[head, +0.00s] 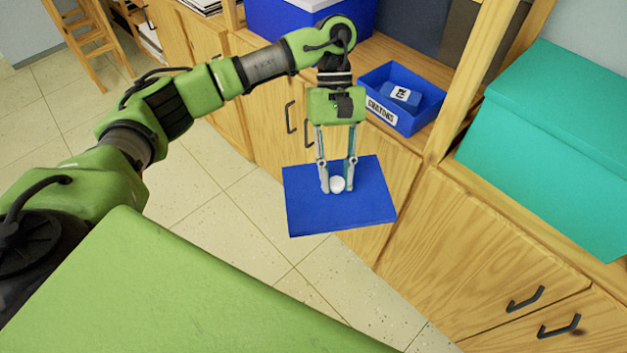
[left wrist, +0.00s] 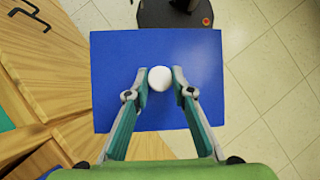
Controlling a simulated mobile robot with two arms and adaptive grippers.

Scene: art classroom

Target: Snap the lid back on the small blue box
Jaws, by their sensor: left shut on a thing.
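The flat blue lid (head: 345,215) hangs in the air in front of the cabinets, held by its round white knob (head: 337,184). My left gripper (head: 338,187) is shut on the knob, with one finger on each side. In the left wrist view the lid (left wrist: 115,60) spreads under the fingers and the knob (left wrist: 159,78) sits between the tips of my left gripper (left wrist: 159,83). My right gripper is not in view.
A larger blue box (head: 290,22) stands on the counter left of the small box. A wooden post (head: 478,75) rises close to the small box's right. A teal box (head: 560,140) is beyond it. Cabinet doors with dark handles (head: 526,300) lie below.

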